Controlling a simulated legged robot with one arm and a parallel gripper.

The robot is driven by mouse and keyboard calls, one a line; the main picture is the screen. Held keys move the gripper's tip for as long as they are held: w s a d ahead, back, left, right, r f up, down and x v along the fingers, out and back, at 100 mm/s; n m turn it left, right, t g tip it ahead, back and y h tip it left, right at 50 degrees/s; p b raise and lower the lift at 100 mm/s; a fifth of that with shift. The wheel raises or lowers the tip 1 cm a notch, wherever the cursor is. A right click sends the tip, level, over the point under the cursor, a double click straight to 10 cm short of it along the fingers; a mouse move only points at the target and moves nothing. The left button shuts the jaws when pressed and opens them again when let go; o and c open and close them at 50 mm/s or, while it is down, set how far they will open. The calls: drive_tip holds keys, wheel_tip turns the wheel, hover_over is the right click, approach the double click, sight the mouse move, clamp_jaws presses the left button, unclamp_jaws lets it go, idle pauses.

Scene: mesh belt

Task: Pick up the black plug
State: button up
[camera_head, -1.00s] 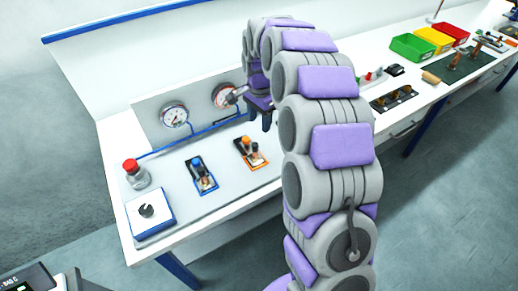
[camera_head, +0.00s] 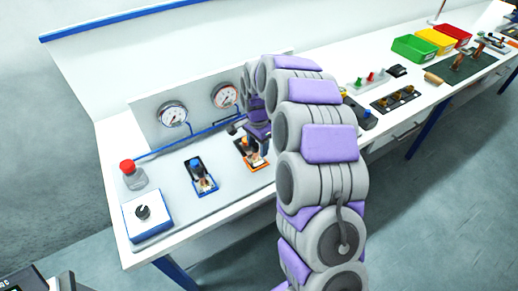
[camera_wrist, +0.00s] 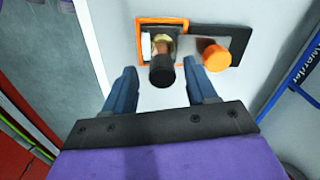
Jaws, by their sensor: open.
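The black plug (camera_wrist: 162,72) shows in the wrist view as a dark cylinder with a brass-coloured part behind it, at an orange-framed opening (camera_wrist: 142,24). An orange knob (camera_wrist: 215,58) sits to its right on the same dark plate. My gripper (camera_wrist: 160,67) is open, with one blue finger on each side of the plug in the picture. I see a gap on both sides; whether the fingers are level with the plug is hard to tell. In the head view my gripper (camera_head: 264,146) is at the orange-framed fixture (camera_head: 251,153) and partly hides it.
A blue-framed fixture (camera_head: 202,178) lies to the left on the panel. A box with a black dial (camera_head: 147,214) and a red-topped button (camera_head: 130,172) stand farther left. Two gauges (camera_head: 173,114) stand behind. Coloured bins (camera_head: 413,47) are far right.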

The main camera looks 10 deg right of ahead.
drive_tip(key=shift+a, duration=1.15)
drive_tip(key=shift+c, duration=0.4)
drive_tip(key=shift+d, duration=0.1)
drive_tip(key=shift+c, duration=0.8)
drive_tip(key=shift+d, duration=1.1)
drive_tip(key=c, duration=0.4)
drive_tip(key=shift+c, duration=1.7)
drive_tip(key=shift+a, duration=0.65)
clamp_jaws()
